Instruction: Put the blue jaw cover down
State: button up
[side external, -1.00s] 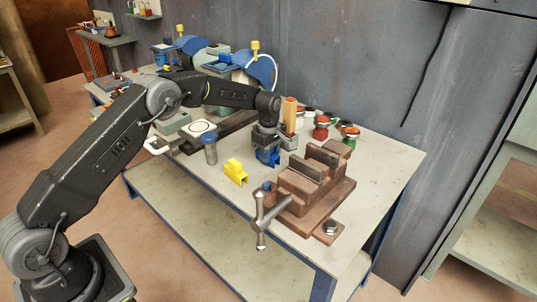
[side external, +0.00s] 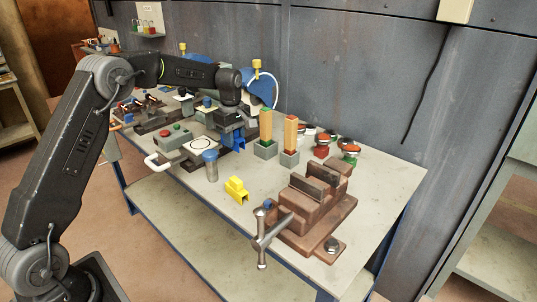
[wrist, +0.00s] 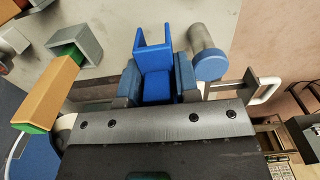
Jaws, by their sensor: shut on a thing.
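I cannot tell exactly how high the blue cover hangs.
A grey cylinder with a blue lid (side external: 210,166) stands left of the yellow cover. The white plate (side external: 200,145) is close by. Two orange blocks (side external: 290,135) stand in grey holders to the right. Red and green items are behind the vise. Bare bench lies between the yellow cover and the holders.

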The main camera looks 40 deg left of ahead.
jog(key=w+d+r, duration=0.1)
jog(key=d+r, duration=0.5)
jog(key=d, duration=0.3)
jog(key=w+d+r, duration=0.1)
jog(key=d+r, duration=0.5)
jog(key=d, duration=0.2)
send_over(325, 168)
jog(key=f, duration=0.6)
jog(key=shift+s+a+f, duration=0.1)
jog(key=shift+a+f, duration=0.15)
jog(key=shift+f, duration=0.05)
jog(key=shift+d+f, duration=0.3)
jog(key=shift+d, duration=0.1)
jog(key=shift+f, duration=1.9)
jog(key=shift+f, duration=0.1)
jog(key=o, duration=0.9)
jog(key=shift+o, duration=0.2)
